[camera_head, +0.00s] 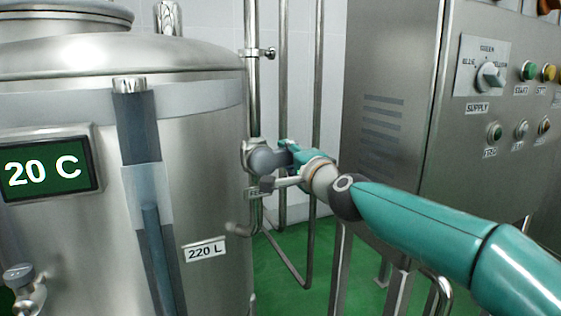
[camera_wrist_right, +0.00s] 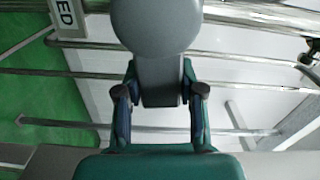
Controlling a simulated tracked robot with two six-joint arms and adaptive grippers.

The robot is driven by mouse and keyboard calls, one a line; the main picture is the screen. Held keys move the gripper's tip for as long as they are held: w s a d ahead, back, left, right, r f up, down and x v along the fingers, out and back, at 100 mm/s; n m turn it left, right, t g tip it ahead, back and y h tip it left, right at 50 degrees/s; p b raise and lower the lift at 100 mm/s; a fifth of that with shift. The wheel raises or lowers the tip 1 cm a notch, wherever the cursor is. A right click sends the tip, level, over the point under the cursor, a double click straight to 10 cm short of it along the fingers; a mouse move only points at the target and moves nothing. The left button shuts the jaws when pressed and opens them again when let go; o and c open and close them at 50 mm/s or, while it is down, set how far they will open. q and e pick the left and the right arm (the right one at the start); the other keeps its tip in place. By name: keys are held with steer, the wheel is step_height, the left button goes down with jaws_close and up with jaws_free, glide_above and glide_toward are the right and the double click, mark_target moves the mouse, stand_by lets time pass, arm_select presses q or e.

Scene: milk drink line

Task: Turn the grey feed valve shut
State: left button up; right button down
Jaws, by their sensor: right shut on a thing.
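The grey feed valve (camera_head: 262,160) sits on a vertical steel pipe beside the tank, in the middle of the head view. My right gripper (camera_head: 292,156) comes in from the right and is shut on the valve's handle. In the right wrist view the valve shows as a round grey knob with a flat grey lever (camera_wrist_right: 158,62) reaching toward me. The fingers of my right gripper (camera_wrist_right: 160,85) stand on both sides of that lever. The valve's far side is hidden. My left gripper is not in view.
A steel tank (camera_head: 200,130) with a "20 C" display (camera_head: 45,172) and a "220 L" label (camera_head: 205,250) stands left. A steel control cabinet (camera_head: 385,130) with a supply switch (camera_head: 489,77) and several buttons stands right. Steel pipes (camera_head: 283,70) run behind the valve. The floor is green.

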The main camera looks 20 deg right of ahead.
steer(key=shift+f+m+b, duration=0.4)
steer(key=shift+f+m, duration=0.25)
steer(key=shift+m, duration=0.05)
steer(key=shift+f, duration=0.1)
steer(key=c, duration=0.7)
jaws_free()
steer(key=shift+d, duration=0.1)
steer(key=shift+r, duration=0.2)
steer(key=shift+s, duration=0.1)
steer(key=shift+s, duration=0.2)
steer(key=s, duration=1.1)
steer(key=shift+s+f, duration=0.1)
steer(key=shift+s, duration=0.1)
